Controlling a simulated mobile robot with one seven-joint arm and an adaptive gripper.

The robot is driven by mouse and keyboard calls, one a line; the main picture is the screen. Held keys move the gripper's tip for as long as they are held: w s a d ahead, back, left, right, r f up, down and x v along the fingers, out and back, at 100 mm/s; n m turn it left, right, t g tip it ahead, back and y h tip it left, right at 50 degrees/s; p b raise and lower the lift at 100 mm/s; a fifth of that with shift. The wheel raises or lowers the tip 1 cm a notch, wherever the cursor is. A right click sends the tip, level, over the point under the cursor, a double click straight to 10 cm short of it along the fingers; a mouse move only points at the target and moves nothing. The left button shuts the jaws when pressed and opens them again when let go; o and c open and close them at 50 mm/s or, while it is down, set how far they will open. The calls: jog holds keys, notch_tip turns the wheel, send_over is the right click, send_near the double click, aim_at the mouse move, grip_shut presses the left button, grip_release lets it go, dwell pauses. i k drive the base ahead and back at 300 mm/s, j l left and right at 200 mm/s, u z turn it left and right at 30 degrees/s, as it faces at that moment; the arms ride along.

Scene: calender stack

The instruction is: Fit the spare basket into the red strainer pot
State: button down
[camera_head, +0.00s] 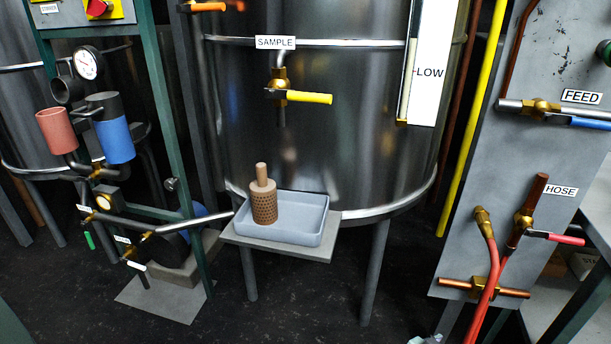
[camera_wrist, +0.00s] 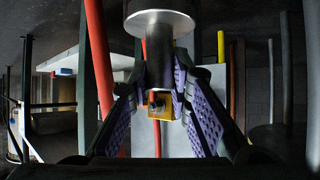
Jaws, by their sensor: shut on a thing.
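The spare basket (camera_head: 264,203), a brown perforated cylinder with a plain handle on top, stands upright in a grey-blue tray (camera_head: 295,236). The red strainer pot (camera_head: 57,132) is at the left, beside a blue pot (camera_head: 115,142) with a dark top. I cannot make out the inside of the red pot. My gripper (camera_wrist: 160,78) shows only in the wrist view, its purple-padded fingers closed on the stem of a grey round-topped piece (camera_wrist: 160,22). I cannot tell for sure what this piece is. The gripper is away from the basket.
The tray sits on a small shelf (camera_head: 280,252) before the steel tank (camera_head: 310,130). The yellow SAMPLE lever (camera_head: 309,97) is above it. A green post (camera_head: 168,140) stands between pots and tray. Red hoses (camera_head: 486,285) hang from the right panel (camera_head: 465,220).

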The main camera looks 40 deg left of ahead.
aim_at(64, 143)
jog(key=u, duration=1.35)
